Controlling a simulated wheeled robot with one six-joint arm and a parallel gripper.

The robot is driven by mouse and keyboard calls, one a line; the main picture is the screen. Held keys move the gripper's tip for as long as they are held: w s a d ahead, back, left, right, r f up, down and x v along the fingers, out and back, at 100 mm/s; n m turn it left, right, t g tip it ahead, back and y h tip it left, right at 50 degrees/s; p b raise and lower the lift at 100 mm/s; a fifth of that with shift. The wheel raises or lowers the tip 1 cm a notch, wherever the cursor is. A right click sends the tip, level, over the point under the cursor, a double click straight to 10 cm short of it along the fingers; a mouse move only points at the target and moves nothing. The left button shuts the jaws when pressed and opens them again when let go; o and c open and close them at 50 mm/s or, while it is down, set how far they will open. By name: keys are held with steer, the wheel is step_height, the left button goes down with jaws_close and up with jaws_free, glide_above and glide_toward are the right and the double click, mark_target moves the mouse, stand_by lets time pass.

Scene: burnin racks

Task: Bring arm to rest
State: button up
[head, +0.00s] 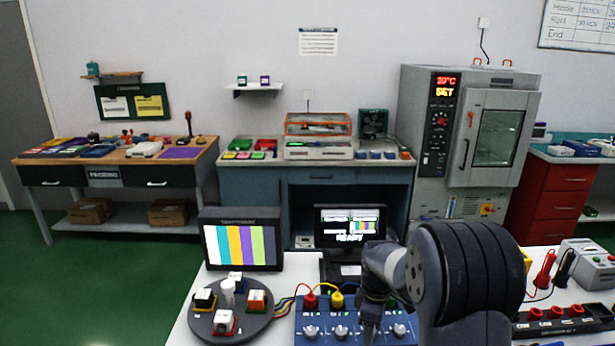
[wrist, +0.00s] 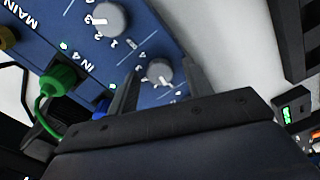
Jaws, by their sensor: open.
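My gripper (head: 371,318) is in the head view at the lower right of centre, hanging over the blue switch box, with my dark arm beside it. The blue switch box (wrist: 75,18) lies beyond the fingers, and a grey knob (wrist: 160,72) shows in the gap. I cannot tell whether the fingers touch the box. In the head view the box (head: 325,339) has several grey knobs and coloured plugs.
A round dark turntable (head: 245,328) with several small blocks stands left of the box. A monitor with colour bars (head: 240,246) and a smaller READY screen (head: 349,227) stand behind. White table (head: 287,280) shows between monitor and box.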

steer(key=m, duration=0.4)
steer(key=shift+m, duration=0.4)
steer(key=m, duration=0.9)
steer(key=shift+m, duration=0.4)
steer(key=m, duration=0.4)
steer(key=shift+r, duration=0.1)
